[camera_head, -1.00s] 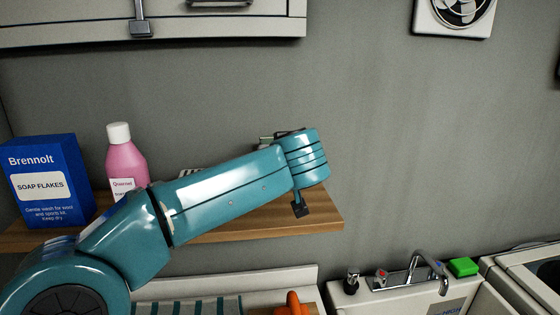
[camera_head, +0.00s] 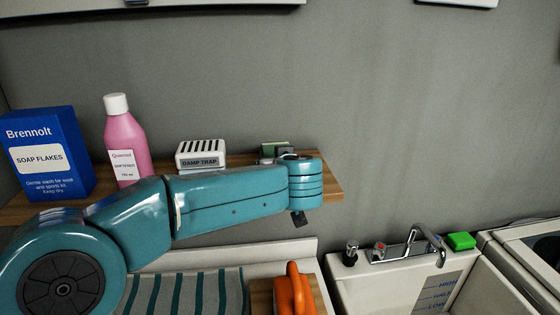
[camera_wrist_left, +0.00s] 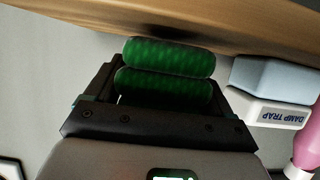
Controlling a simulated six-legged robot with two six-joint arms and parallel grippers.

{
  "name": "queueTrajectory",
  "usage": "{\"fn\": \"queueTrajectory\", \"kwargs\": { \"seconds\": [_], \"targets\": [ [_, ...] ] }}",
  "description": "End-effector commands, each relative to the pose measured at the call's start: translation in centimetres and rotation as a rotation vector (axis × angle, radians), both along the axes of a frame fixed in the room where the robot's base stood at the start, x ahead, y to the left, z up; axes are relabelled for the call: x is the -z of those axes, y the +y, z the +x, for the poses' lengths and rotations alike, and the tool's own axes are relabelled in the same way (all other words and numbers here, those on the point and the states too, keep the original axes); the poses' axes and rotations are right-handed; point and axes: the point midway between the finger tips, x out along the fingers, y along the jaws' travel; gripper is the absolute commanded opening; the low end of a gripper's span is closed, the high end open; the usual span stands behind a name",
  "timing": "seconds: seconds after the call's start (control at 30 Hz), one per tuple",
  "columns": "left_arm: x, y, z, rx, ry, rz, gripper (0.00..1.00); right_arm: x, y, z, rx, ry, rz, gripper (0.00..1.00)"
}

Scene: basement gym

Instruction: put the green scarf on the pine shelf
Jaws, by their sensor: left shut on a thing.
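The green scarf (camera_wrist_left: 168,60) is a rolled, ribbed bundle between the jaws of my left gripper (camera_wrist_left: 165,85) in the left wrist view. That gripper is shut on it. The pine shelf (camera_wrist_left: 225,15) runs across the top of that inverted view, very close to the scarf; I cannot tell whether they touch. In the head view the pine shelf (camera_head: 332,190) is on the wall, and my left gripper (camera_head: 276,150) is over its right end. My teal wrist hides most of the gripper and scarf there. My right gripper is not in view.
On the shelf stand a blue soap flakes box (camera_head: 47,155), a pink bottle (camera_head: 126,145) and a white damp trap (camera_head: 201,154), left of the gripper. Below are striped cloth (camera_head: 185,292), an orange object (camera_head: 295,290) and a sink (camera_head: 385,277) with a green sponge (camera_head: 461,241).

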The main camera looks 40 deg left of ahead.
Motion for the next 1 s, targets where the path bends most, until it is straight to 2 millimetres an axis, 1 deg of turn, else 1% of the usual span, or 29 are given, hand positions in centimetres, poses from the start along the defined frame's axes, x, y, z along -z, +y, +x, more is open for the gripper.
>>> {"fn": "queueTrajectory", "kwargs": {
  "seconds": [0.37, 0.93, 0.97, 1.0],
  "targets": [
    [0.0, 0.1, 0.1, 0.0, -0.001, 0.001, 0.42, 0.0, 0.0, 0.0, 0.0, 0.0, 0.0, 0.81],
    [1.2, 0.1, 0.1, 0.0, 0.0, 0.0, 0.42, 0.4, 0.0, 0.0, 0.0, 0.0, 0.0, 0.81],
    [1.2, 0.1, 0.1, 0.0, 0.0, 0.0, 0.86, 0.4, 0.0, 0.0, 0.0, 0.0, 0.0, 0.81],
    [1.1, 0.1, 0.1, 0.0, 0.0, 0.0, 0.99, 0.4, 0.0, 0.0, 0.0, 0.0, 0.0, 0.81]
  ]
}}
